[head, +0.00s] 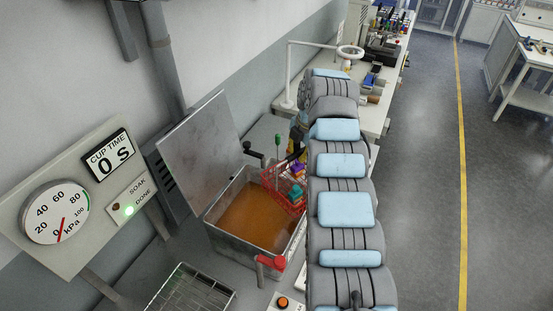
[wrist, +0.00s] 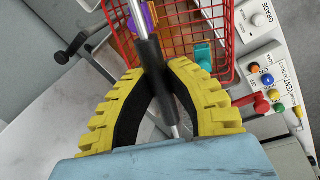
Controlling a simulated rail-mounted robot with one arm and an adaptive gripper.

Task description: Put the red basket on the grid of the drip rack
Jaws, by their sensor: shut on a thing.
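The red basket (head: 284,187) is a wire basket with coloured parts in it. In the head view it shows over the far right part of the open tank, partly hidden by my arm. In the wrist view the red basket (wrist: 228,48) is beyond my fingers, with purple, orange and teal parts. My gripper (wrist: 150,75) has yellow ribbed fingers shut on the dark sleeve of the basket's handle (wrist: 153,55). The gripper is hidden behind my arm in the head view. The drip rack (head: 192,291) has a wire grid and stands at the bottom, in front of the tank; its visible grid is empty.
The metal tank (head: 213,225) holds brown liquid, and its lid (head: 200,140) stands open. A red lever (head: 270,262) is at its near right corner. A gauge panel (head: 75,205) reads cup time 0 s, with a green lamp by DONE. A control panel (wrist: 270,70) lies beside the basket.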

